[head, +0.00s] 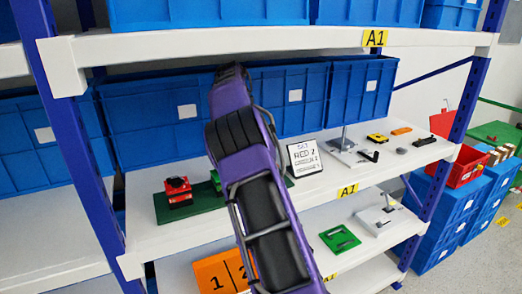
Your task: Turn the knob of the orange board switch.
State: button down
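No knob can be made out on the visible part of the board.
A green board (340,238) and white board (388,217) lie lower. Blue bins (150,118) fill the back.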

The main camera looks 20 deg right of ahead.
dwell(0.4)
jog(key=c, duration=0.9)
grip_release()
